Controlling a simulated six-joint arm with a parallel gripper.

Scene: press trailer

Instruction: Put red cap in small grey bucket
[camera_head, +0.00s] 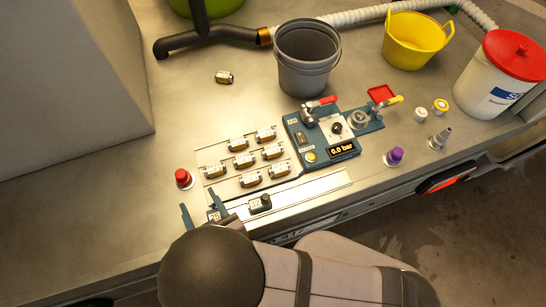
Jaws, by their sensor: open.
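My gripper (198,200) is at the front left, just in front of the red cap in the picture. Its two blue fingers are apart with nothing between them. My arm hides the table's front edge there.
A yellow bucket (411,45), a red-lidded white bucket (485,85) and a purple cap (395,155) are at right. A black hose end (190,43) lies left of the grey bucket.

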